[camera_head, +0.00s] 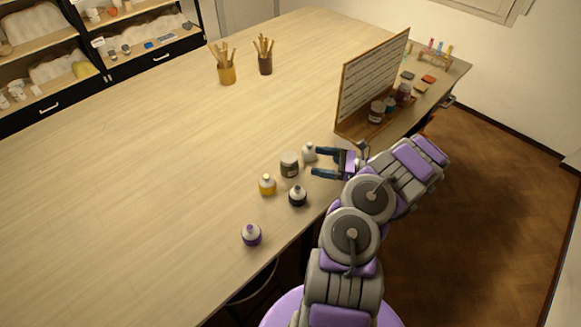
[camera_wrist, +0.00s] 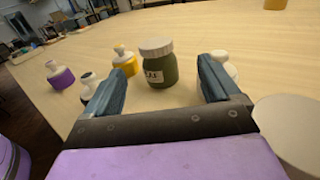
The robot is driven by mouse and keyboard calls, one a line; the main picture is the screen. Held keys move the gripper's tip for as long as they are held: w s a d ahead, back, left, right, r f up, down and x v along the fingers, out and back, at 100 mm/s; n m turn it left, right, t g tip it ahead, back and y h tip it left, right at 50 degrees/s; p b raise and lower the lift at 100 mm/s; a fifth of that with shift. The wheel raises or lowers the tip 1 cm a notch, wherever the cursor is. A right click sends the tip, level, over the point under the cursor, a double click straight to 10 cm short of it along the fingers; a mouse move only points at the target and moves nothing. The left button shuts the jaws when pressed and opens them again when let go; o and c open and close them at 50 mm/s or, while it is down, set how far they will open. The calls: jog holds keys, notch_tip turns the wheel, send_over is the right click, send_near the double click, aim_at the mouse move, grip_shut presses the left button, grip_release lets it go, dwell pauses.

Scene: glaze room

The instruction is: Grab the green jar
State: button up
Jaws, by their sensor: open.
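The green jar (camera_head: 289,165) stands upright on the table, with a pale lid and a white label. In the wrist view the green jar (camera_wrist: 158,66) is straight ahead, between the lines of the two fingers and just beyond their tips. My gripper (camera_head: 312,163) is open and empty, low over the table's right edge, to the right of the jar. In the wrist view my gripper (camera_wrist: 165,75) shows both blue fingers spread apart. No contact with the jar shows.
Around the jar stand a white bottle (camera_head: 309,152), a yellow bottle (camera_head: 267,184) and a black bottle (camera_head: 298,196), all close to the fingers or jar. A purple bottle (camera_head: 251,235) stands nearer. A wooden board rack (camera_head: 372,85) rises behind. The table's left is clear.

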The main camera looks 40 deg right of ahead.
aim_at(283, 157)
jog(key=x, duration=0.5)
jog(key=s+a+b+x, duration=0.1)
jog(key=x, duration=0.1)
jog(key=shift+w+a+r, duration=0.2)
jog(key=shift+w+a, duration=0.05)
jog(key=shift+w, duration=0.05)
jog(key=shift+w+f, duration=0.1)
jog(key=shift+w, duration=0.3)
jog(key=x, duration=0.2)
jog(key=b+x, duration=0.1)
jog(key=x, duration=0.1)
jog(key=shift+w+d+f, duration=0.15)
jog(key=shift+d+f, duration=0.1)
jog(key=shift+a+r, duration=0.15)
jog(key=shift+a, duration=0.4)
jog(key=shift+d, duration=0.5)
jog(key=c, duration=0.7)
jog(key=shift+a, duration=0.3)
jog(key=c, duration=0.6)
